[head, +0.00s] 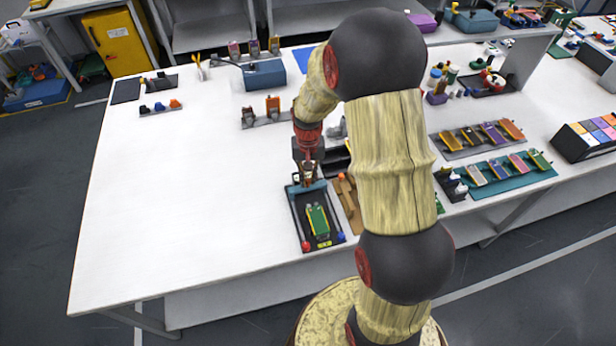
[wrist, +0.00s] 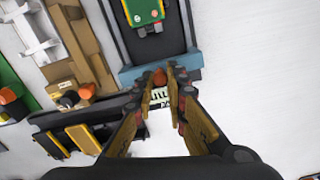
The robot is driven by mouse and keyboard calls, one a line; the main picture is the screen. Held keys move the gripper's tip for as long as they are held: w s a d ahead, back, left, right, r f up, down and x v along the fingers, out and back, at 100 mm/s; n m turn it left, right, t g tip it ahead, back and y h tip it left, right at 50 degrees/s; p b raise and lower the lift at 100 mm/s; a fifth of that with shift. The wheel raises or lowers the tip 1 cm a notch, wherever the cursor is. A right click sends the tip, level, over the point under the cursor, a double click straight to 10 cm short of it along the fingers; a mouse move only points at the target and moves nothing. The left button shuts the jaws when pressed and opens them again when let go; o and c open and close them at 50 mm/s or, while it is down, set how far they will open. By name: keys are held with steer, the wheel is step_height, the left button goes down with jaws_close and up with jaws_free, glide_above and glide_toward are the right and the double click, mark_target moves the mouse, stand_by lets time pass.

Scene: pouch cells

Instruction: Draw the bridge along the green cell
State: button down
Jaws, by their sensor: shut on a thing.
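The green cell (head: 318,221) lies in a dark tray (head: 298,222) near the front edge of the white table. The bridge (head: 306,188) is a blue-grey bar across the far end of the tray, apart from the cell. It crosses just beyond my fingertips in the wrist view (wrist: 190,62). My gripper (head: 307,176) points down at the bridge, its fingers (wrist: 166,78) closed around a small orange part at the bridge's middle. The fingers partly hide the grip.
A brown holder (head: 347,203) stands close to the tray's right side. A red knob (head: 306,246) and a blue knob (head: 340,237) sit at the tray's near corners. A teal rack of cells (head: 507,180) lies to the right.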

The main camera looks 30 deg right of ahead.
steer(key=s+a, duration=0.1)
steer(key=s, duration=0.3)
steer(key=s+a+p, duration=0.1)
steer(key=s, duration=0.4)
steer(key=s+a+p, duration=0.1)
steer(key=s+a, duration=0.1)
steer(key=s, duration=0.2)
steer(key=shift+s, duration=0.3)
steer(key=c, duration=1.8)
jaws_free()
steer(key=shift+c, duration=0.2)
steer(key=shift+o, duration=0.4)
step_height(320, 180, up, 12)
